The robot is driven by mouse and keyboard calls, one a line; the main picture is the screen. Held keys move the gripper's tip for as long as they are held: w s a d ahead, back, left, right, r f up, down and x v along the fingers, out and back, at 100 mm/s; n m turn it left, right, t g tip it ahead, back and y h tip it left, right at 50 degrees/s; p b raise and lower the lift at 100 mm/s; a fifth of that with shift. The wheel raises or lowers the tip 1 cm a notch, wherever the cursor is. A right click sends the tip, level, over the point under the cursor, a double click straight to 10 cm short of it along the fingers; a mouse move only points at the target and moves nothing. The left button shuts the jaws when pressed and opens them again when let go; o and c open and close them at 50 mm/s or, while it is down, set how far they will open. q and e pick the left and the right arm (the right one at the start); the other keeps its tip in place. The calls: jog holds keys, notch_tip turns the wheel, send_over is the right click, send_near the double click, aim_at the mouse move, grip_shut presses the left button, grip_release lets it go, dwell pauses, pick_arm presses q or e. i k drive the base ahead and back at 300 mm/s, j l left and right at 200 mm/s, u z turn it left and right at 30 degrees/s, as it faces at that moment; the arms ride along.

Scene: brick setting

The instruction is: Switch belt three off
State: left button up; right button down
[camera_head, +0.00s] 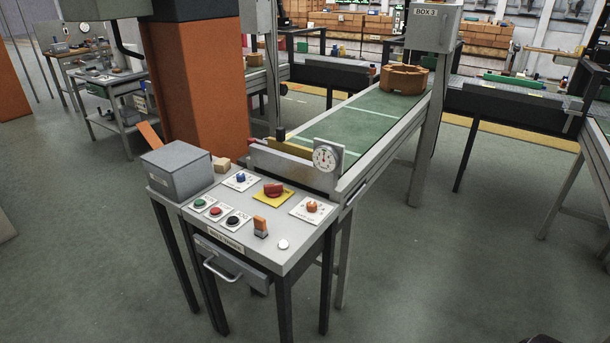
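A grey control desk (255,255) stands at the near end of a green conveyor belt (360,127). The small label (226,242) on its front edge seems to read belt three. On top are a green button (199,203), a red button (215,211) and a black button (233,221) in a row. Behind them are a blue knob (241,178), a red rotary switch (273,189) on a yellow plate and an orange knob (312,206). An orange-and-grey lever (261,226) and a white button (283,244) are near the front.
A grey box (178,170) and a round gauge (326,158) stand at the desk's back. A drawer with a handle (221,270) is below. An orange column (196,90) rises behind. A brown ring-shaped part (403,79) sits on the belt. The floor in front is clear.

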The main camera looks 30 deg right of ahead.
aim_at(273, 189)
jog(key=i+j+z, duration=0.2)
jog(key=i+z, duration=0.15)
jog(key=i+j+z, duration=0.75)
jog(key=k+l, duration=0.05)
jog(key=k, duration=0.05)
